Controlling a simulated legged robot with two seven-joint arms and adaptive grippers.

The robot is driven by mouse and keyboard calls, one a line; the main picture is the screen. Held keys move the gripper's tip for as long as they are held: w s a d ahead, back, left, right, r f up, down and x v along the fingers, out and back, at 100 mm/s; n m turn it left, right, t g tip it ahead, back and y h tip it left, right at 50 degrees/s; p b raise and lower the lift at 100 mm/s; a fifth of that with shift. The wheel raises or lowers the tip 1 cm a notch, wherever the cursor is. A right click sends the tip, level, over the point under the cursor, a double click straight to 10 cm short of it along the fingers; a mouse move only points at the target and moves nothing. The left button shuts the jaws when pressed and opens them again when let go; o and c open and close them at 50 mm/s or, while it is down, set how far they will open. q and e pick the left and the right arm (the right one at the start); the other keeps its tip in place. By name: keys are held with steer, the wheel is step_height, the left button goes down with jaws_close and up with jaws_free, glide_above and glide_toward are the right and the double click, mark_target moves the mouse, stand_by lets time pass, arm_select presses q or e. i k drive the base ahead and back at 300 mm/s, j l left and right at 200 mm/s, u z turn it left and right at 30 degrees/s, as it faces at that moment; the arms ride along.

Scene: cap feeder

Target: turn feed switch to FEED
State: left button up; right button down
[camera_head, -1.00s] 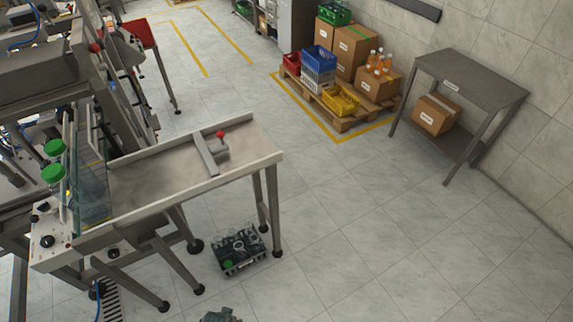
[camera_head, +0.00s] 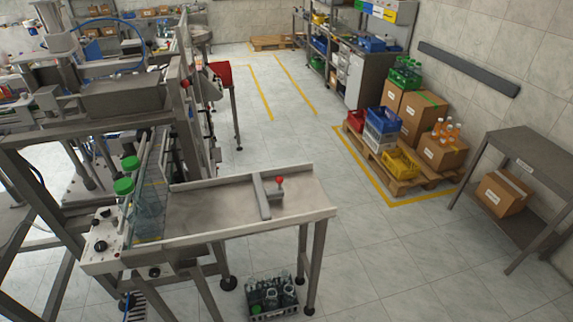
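A white control panel (camera_head: 90,265) with black knobs sits at the left end of the metal outfeed table. One black knob (camera_head: 100,246) is on its sloped face, and another dark knob (camera_head: 154,272) is on the front side below the table. The labels are too small to read, so I cannot tell which knob is the feed switch or how it is set. Neither of my grippers shows in this view.
Floor at the right front is open.

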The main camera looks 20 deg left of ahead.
mark_target(106, 213)
steer(key=k+u, duration=0.1)
steer(key=u, duration=1.95)
steer(key=i+j+z, duration=0.2)
steer(key=i, duration=0.15)
steer(key=i+j+z, duration=0.2)
steer(key=i, duration=0.15)
